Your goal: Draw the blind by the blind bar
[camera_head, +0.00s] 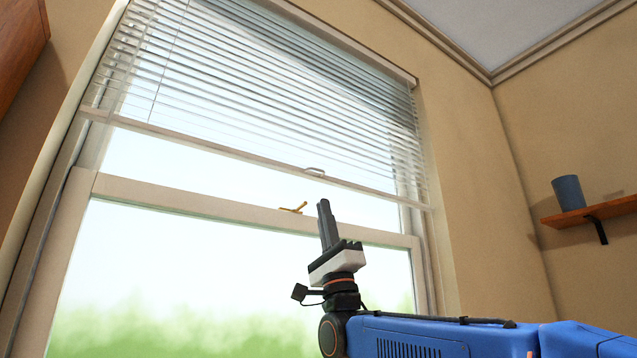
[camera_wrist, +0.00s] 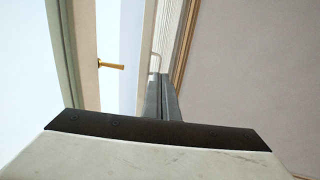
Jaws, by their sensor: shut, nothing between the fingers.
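The blind (camera_head: 270,85) has pale horizontal slats and covers the upper part of the window. Its pale blind bar (camera_head: 200,142) runs along the bottom edge, sloping down to the right in the head view. A small grey handle (camera_head: 315,171) sits on the bar; it shows ahead of the fingers in the wrist view (camera_wrist: 154,62). My gripper (camera_head: 323,204) is shut and empty, its fingers pointing up, just below the handle in the head view and apart from it there. The fingers also show in the wrist view (camera_wrist: 161,82). The depth gap to the bar is hard to judge.
The window sash rail (camera_head: 190,200) crosses below the bar and carries a brass latch (camera_head: 294,208), left of my fingers. A wall shelf (camera_head: 590,212) with a blue cup (camera_head: 568,193) is at the right. A wooden cabinet edge (camera_head: 20,45) is at the upper left.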

